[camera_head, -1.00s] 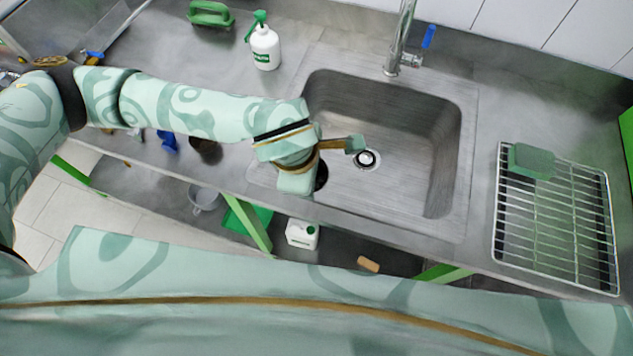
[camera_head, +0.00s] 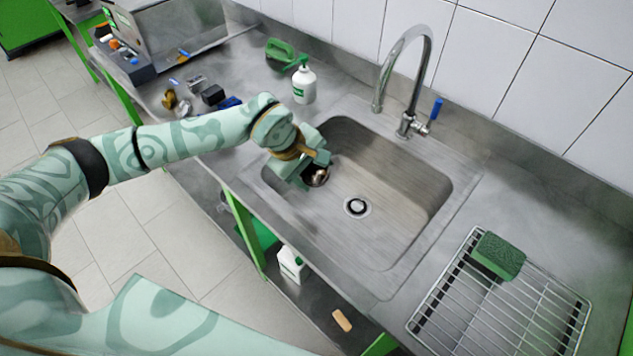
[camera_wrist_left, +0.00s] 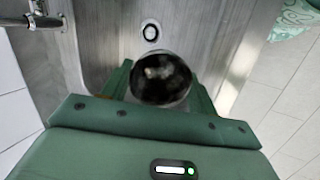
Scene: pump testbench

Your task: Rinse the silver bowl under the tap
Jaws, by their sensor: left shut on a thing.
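The silver bowl (camera_head: 317,176) is held at my left gripper (camera_head: 310,170), over the left side of the sink basin (camera_head: 400,190) in the head view. In the left wrist view the bowl (camera_wrist_left: 162,78) looks dark and shiny and sits between the two green fingers of my left gripper (camera_wrist_left: 160,85), which is shut on it. The chrome tap (camera_head: 410,75) with its blue lever (camera_head: 436,109) stands at the back edge of the sink, to the right of the bowl. I see no water at the spout. The drain (camera_head: 357,207) is bare. My right gripper is not in view.
A wire rack (camera_head: 500,300) with a green sponge (camera_head: 498,256) is at right. The basin is otherwise clear.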

